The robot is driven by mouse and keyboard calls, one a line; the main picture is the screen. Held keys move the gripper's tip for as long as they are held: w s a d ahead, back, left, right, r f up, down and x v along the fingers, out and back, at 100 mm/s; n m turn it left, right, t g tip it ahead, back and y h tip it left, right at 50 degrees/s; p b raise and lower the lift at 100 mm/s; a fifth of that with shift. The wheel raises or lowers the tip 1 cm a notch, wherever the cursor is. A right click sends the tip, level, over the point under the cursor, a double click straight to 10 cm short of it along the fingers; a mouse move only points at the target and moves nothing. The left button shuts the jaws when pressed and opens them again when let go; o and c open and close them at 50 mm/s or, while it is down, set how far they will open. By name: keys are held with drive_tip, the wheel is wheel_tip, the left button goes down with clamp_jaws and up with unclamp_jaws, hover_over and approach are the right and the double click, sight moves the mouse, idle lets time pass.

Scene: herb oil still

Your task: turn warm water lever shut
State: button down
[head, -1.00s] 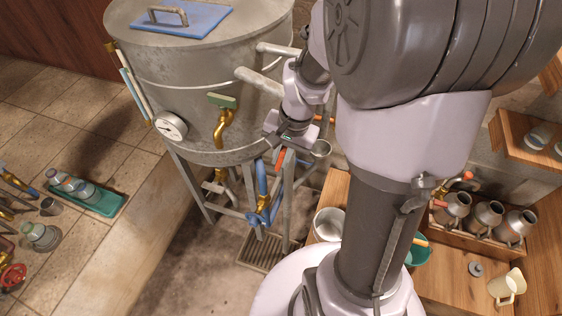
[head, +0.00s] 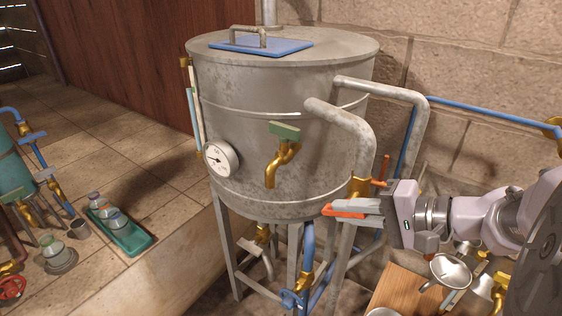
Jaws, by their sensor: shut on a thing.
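My gripper (head: 356,208) reaches in from the right, in front of the tank's lower right side. Its jaws are shut on a flat orange-red lever (head: 334,211), whose end shows past the fingertips at the left. The lever lies about level and is partly hidden by the fingers. A brass valve body (head: 360,187) with a copper-coloured stub and pipe (head: 386,166) shows just above the jaws. The join between lever and valve is hidden, so I cannot tell how far it is turned.
The grey metal tank (head: 290,110) stands behind, with a dial gauge (head: 220,158), a green-handled brass tap (head: 281,155) and a thick bent pipe (head: 350,125) close above my gripper. A blue valve (head: 294,298) is below. A funnel (head: 450,270) sits under my wrist.

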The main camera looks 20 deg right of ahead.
drive_tip(key=t+y, duration=0.3)
drive_tip(key=t, duration=0.1)
drive_tip(key=shift+f+b, duration=0.2)
drive_tip(key=shift+b, duration=0.2)
idle(0.4)
drive_tip(key=c, duration=1.5)
unclamp_jaws()
drive_tip(key=shift+o, duration=0.2)
drive_tip(key=shift+s, duration=0.1)
drive_tip(key=p+v, duration=0.5)
drive_tip(key=v, duration=1.2)
drive_tip(key=shift+f, duration=0.45)
drive_tip(key=shift+s+d, duration=0.1)
drive_tip(key=shift+d, duration=0.05)
